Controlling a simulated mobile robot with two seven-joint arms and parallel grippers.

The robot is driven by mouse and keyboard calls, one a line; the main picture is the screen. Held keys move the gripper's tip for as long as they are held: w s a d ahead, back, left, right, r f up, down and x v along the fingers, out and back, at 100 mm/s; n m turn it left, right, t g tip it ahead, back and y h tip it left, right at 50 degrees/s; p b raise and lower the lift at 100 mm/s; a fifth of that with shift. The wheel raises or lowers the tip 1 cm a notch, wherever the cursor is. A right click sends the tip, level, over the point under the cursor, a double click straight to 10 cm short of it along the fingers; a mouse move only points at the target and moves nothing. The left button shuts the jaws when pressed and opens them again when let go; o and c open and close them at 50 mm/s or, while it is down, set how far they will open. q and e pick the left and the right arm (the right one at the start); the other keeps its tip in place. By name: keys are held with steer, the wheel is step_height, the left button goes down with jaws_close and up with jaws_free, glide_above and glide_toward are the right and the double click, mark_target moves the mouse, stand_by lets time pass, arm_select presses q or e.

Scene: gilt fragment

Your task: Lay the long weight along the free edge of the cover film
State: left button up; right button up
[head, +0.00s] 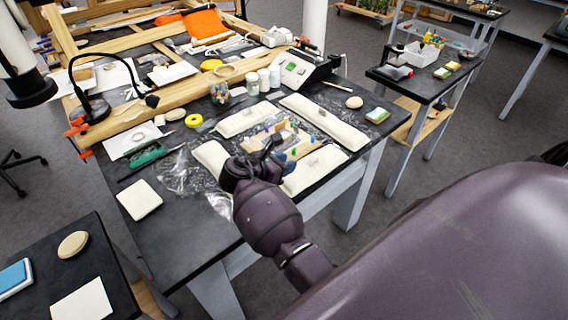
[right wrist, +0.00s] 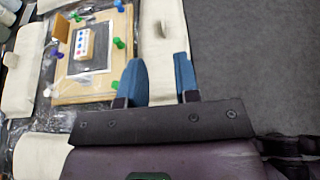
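Several long cream weights lie around a pinned wooden board (head: 270,141) under clear film (head: 186,173). One weight (head: 318,168) lies along the table's near-right edge; it also shows in the right wrist view (right wrist: 164,45), with a small loop on top. Others are the far-left weight (head: 246,118), the far-right weight (head: 325,121) and the left weight (head: 210,157). My right gripper (head: 285,161) is over the near end of the near-right weight. Its blue fingers (right wrist: 160,80) are apart, with the weight showing between them; their height above it is unclear. My left gripper is out of view.
A square cream pad (head: 139,199) and a green tool (head: 147,155) lie left on the table. Jars (head: 263,79), a device (head: 297,70) and a wooden frame (head: 150,105) stand behind.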

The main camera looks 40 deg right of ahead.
steer(key=s+f+m+t+y, duration=0.3)
steer(key=f+t, duration=0.1)
steer(key=shift+s+d, duration=0.25)
steer(key=shift+s, duration=0.05)
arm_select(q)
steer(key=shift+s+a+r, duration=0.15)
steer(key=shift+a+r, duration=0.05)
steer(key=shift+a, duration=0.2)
arm_select(e)
steer(key=s+a+f+m+t+y, duration=0.2)
steer(key=s+a+m+y, duration=0.1)
steer(key=s+m, duration=0.2)
steer(key=s+a+f+m+t+y, duration=0.2)
steer(key=s+f+m+y, duration=0.1)
steer(key=s, duration=0.4)
steer(key=s+a+f+m+t+y, duration=0.2)
steer(key=s+a+m+y, duration=0.1)
steer(key=s+m, duration=0.3)
steer(key=shift+s+a+f+m+y, duration=0.3)
steer(key=shift+s+m+y, duration=0.1)
steer(key=shift+m+y, duration=0.25)
